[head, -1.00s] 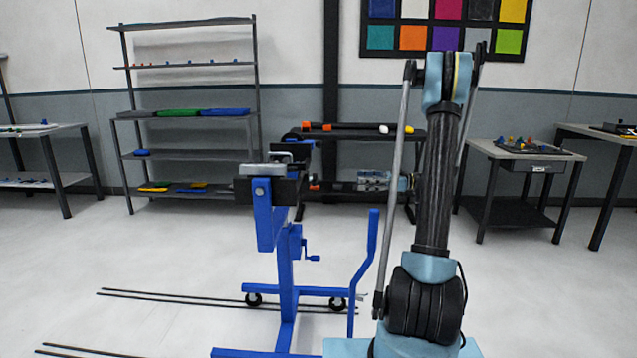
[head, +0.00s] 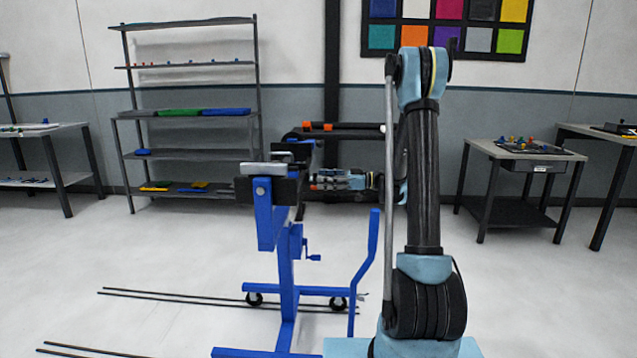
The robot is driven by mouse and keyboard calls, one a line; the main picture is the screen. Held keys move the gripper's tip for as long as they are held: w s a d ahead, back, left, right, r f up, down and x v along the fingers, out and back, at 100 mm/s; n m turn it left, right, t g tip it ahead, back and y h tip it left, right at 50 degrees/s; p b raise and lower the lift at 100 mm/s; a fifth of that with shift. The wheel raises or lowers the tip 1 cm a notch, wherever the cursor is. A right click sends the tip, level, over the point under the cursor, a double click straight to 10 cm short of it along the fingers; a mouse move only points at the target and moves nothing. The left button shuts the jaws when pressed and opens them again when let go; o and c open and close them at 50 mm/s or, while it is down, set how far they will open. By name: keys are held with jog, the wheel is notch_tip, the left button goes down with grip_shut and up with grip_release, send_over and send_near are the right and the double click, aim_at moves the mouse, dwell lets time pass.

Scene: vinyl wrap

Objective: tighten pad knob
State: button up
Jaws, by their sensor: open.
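A blue stand (head: 287,275) stands on the floor left of my arm, with a grey pad (head: 262,169) and black blocks at its head. A small round grey fitting (head: 261,190) shows on the blue bracket below the pad. I cannot tell for sure which part is the pad knob. My gripper (head: 320,180) is small in view, right of the stand's head and apart from it in the picture, pointing left. It is open, and nothing shows between its fingers. Its fingertips are hard to make out against the dark rack behind.
A crank handle (head: 310,257) sticks out right of the stand's post, and a bent blue handle (head: 366,262) rises at its right. A black rack (head: 350,133) with tools stands behind. Thin dark rails (head: 190,297) lie on the floor. Open floor lies to the left.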

jog(key=shift+a, duration=0.95)
